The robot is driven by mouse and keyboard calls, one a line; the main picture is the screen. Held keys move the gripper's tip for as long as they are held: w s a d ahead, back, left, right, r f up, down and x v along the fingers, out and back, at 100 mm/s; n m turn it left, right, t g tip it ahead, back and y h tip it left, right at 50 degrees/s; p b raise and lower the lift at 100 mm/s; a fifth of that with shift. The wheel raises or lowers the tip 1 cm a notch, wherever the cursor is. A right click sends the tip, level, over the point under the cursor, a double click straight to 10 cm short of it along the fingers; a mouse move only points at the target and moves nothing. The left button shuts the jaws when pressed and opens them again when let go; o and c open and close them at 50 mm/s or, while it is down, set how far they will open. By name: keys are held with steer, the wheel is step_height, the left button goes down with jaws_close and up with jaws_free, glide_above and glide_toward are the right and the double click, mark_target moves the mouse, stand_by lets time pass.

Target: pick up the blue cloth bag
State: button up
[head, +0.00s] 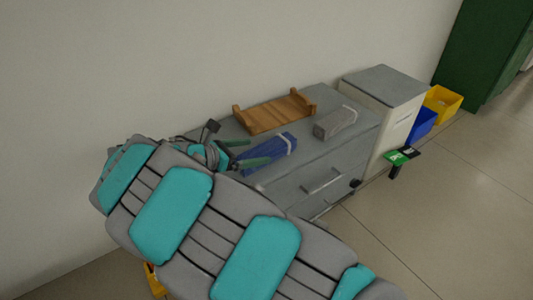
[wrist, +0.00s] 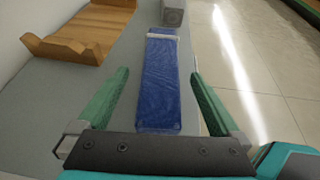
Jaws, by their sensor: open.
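The blue cloth bag (wrist: 160,85) is long and narrow, with a pale band (wrist: 162,36) near its far end. It lies on a grey cabinet top (wrist: 50,105). In the wrist view my gripper (wrist: 158,82) is open, with one green finger on each side of the bag. I cannot tell how high the fingers are above the top. In the head view the bag (head: 277,150) lies by the fingers of my gripper (head: 246,153), and my arm hides part of the cabinet.
A wooden tray (head: 275,114) lies left of the bag in the wrist view. A grey banded bundle (head: 335,122) lies beyond the bag. A taller grey-topped cabinet (head: 385,90) stands at the right, with yellow (head: 443,102) and blue bins (head: 421,126) beside it. The wall is behind.

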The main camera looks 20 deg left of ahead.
mark_target(259, 150)
steer(key=x, duration=0.4)
steer(key=shift+s, duration=0.1)
steer(key=c, duration=1.4)
steer(key=shift+r, duration=0.1)
